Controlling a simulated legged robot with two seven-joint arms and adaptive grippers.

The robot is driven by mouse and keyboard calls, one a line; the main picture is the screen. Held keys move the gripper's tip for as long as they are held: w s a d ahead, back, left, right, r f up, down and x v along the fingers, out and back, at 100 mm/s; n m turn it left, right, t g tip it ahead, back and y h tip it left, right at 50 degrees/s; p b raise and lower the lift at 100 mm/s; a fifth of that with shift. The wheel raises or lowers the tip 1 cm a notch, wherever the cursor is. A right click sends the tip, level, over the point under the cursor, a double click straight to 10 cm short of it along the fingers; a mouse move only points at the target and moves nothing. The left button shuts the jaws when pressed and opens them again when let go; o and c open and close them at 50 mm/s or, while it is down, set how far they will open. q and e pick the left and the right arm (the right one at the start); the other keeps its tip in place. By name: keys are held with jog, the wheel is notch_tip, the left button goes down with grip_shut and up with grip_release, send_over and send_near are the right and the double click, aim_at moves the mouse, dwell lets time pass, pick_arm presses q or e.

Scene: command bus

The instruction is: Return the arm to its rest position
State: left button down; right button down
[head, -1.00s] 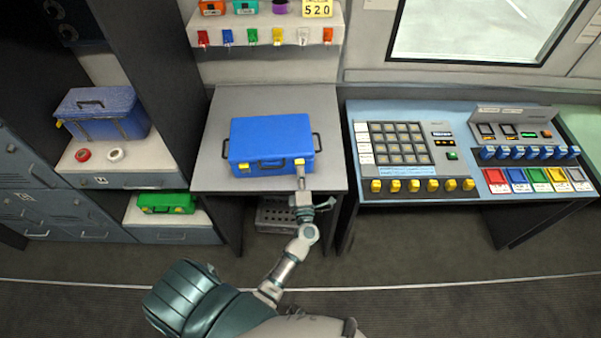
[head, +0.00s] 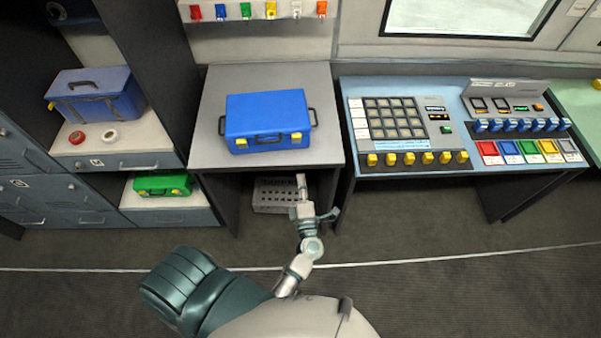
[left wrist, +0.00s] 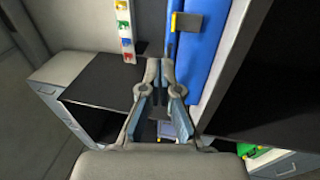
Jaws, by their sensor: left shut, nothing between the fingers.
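My left gripper (head: 301,183) is in front of the grey desk's front edge, apart from the blue case, with its fingers shut and empty. In the left wrist view its two fingertips (left wrist: 160,65) are together. The blue case (head: 267,120) with yellow latches and black side handles lies closed on the grey desk (head: 210,155). Part of it also shows in the left wrist view (left wrist: 198,60). My right gripper is not in view.
A blue console (head: 360,165) with keys and coloured switches stands to the right. Left are lockers, a blue toolbox (head: 95,97) and a green case (head: 163,184). A grey basket (head: 275,195) sits under the desk. Floor (head: 440,225) in front is clear.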

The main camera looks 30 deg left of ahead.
pick_arm(q)
jog(key=shift+d, duration=0.5)
jog(key=shift+a, duration=0.1)
jog(key=s+d+f+m+g+h, duration=0.15)
jog(key=d+f+m+h, duration=0.35)
jog(key=f, duration=0.5)
jog(key=s+d+f+m+g+h, duration=0.1)
jog(key=s+d+f+m+h, duration=0.15)
jog(key=f+m, duration=0.65)
jog(key=s+d+f+m+g+h, duration=0.1)
jog(key=s+d+f+m+h, duration=0.25)
jog(key=f, duration=0.85)
jog(key=s+a+f+m+g+h, duration=0.25)
jog(key=s+f+m+g, duration=0.35)
jog(key=s+f, duration=0.8)
jog(key=s+a+f+m+g+y, duration=0.1)
jog(key=s+a+f+m+g, duration=0.1)
jog(key=s, duration=0.7)
jog(key=s+a+f+m+g, duration=0.2)
jog(key=s+a+f+g, duration=0.2)
jog(key=s, duration=0.5)
notch_tip(320, 180, down, 3)
jog(key=a, duration=0.2)
jog(key=shift+s+a+y, duration=0.25)
jog(key=shift+a+y, duration=0.1)
jog(key=shift+a, duration=0.05)
